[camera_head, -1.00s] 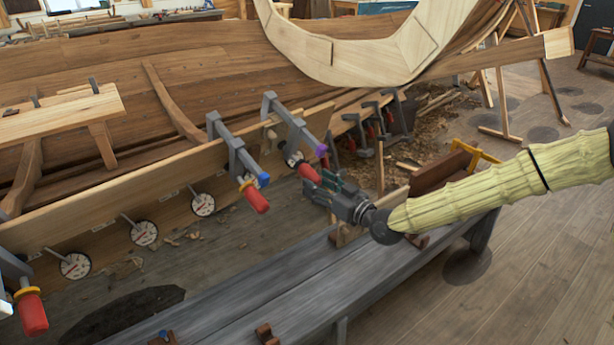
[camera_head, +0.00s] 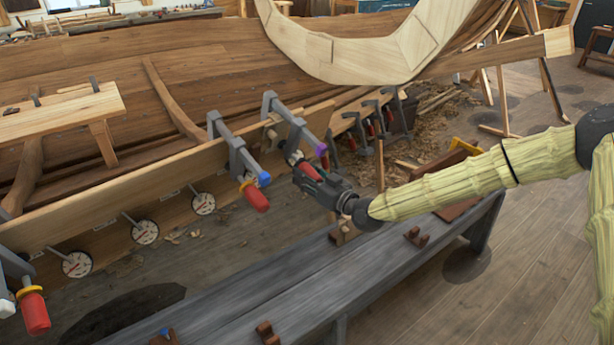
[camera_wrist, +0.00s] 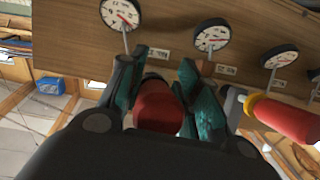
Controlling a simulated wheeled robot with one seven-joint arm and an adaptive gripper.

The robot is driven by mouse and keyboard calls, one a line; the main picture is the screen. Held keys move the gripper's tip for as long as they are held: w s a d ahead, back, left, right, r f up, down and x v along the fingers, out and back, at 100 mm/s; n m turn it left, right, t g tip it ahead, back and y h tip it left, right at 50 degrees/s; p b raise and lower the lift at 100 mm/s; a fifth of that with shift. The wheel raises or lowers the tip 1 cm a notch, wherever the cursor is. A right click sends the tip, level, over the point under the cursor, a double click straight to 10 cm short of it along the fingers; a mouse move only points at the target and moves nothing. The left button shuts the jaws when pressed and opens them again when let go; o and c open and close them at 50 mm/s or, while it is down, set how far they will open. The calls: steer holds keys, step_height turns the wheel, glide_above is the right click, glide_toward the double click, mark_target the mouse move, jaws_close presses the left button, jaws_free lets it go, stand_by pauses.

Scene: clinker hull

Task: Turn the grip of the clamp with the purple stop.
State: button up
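The clamp with the purple stop (camera_head: 320,150) is on the plank edge, right of the clamp with the blue stop (camera_head: 264,179). Its red grip (camera_head: 311,171) points down and right toward my gripper (camera_head: 308,178). In the wrist view the red grip (camera_wrist: 157,105) lies between the two teal fingers of my gripper (camera_wrist: 165,75). The fingers lie close along both sides of it; I cannot tell whether they press on it. The purple stop is not visible in the wrist view.
The neighbouring clamp's red grip (camera_head: 255,198) and yellow collar are close at the left; that grip shows at the right in the wrist view (camera_wrist: 282,119). Several dials (camera_head: 204,204) line the plank. A grey bench (camera_head: 290,280) runs below my arm.

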steer(key=shift+c, duration=0.7)
steer(key=shift+f+b, duration=0.1)
steer(key=shift+b, duration=0.35)
steer(key=shift+m+b, duration=0.3)
steer(key=m+g+y+b, duration=0.1)
steer(key=b, duration=0.2)
steer(key=shift+s+m, duration=0.15)
steer(key=shift+m, duration=0.15)
steer(key=shift+s+a+m+g+y+b, duration=0.1)
steer(key=shift+a+m+g+y+b, duration=0.1)
steer(key=shift+m+g+y+b, duration=0.6)
steer(key=shift+s+r+m+y+b, duration=0.15)
steer(key=shift+r+m+y+b, duration=0.2)
steer(key=shift+m+y+b, duration=0.25)
steer(key=shift+r, duration=0.1)
